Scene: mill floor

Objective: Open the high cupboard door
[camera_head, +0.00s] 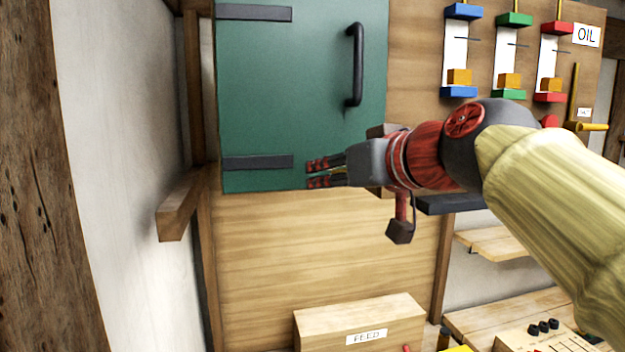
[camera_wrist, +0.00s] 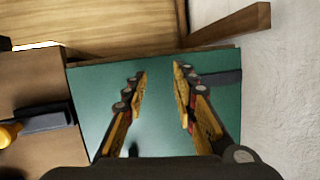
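The green cupboard door (camera_head: 285,95) fills the upper middle of the head view and looks shut. Two dark hinge straps (camera_head: 257,163) are on its left side, and a black upright bar handle (camera_head: 355,65) is near its right edge. My gripper (camera_head: 312,174) is in front of the door's lower edge, below and left of the handle, with its fingers pointing left. In the wrist view my gripper (camera_wrist: 159,72) has its fingers apart, with only the green door (camera_wrist: 158,100) showing between the tips. It is not on the handle, which I cannot clearly make out there.
Blue, green and red gauges (camera_head: 510,55) hang on the wall to the right, with a yellow lever (camera_head: 590,127) beyond. A wooden beam (camera_head: 180,205) juts out at lower left of the door. A box labelled FEED (camera_head: 360,322) stands below. Plain wood panelling lies between.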

